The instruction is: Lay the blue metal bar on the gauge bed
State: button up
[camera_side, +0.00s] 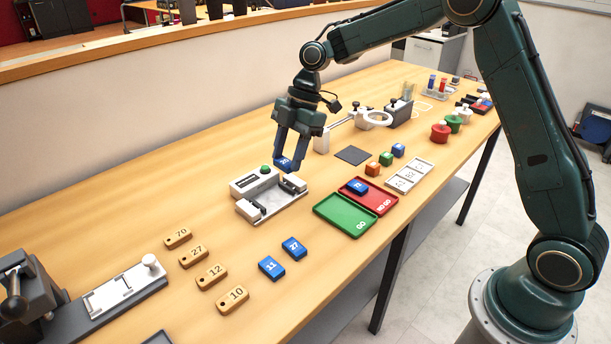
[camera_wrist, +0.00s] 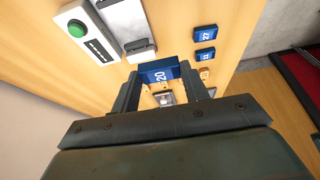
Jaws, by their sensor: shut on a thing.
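My gripper (camera_side: 286,157) is shut on a blue metal bar (camera_side: 283,163), holding it near the back edge of the gauge in the side view. In the wrist view the bar (camera_wrist: 158,72) reads 20 and sits between both fingers of my gripper (camera_wrist: 160,85). The gauge is a white and grey unit with a green button (camera_side: 265,169) and a small dark display. Its bed (camera_side: 275,198) lies between two end blocks and looks empty in the side view.
Blue bars 27 (camera_side: 294,248) and 11 (camera_side: 271,267) lie in front of the gauge. A green GO tray (camera_side: 340,222) and a red NO GO tray (camera_side: 381,202) holding a blue bar stand to its right. Several wooden tags (camera_side: 211,276) lie left. A dark square pad (camera_side: 353,155) lies behind.

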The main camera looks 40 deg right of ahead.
send_over(272, 199)
jog(key=d, duration=0.1)
jog(key=f, duration=0.6)
jog(key=shift+d+f, duration=0.1)
jog(key=shift+d, duration=0.1)
jog(key=shift+f, duration=0.2)
jog(key=shift+f, duration=2.25)
jog(key=shift+f, duration=0.45)
jog(key=o, duration=1.1)
jog(key=shift+w, duration=0.1)
jog(key=shift+c, duration=0.2)
jog(key=shift+r, duration=0.15)
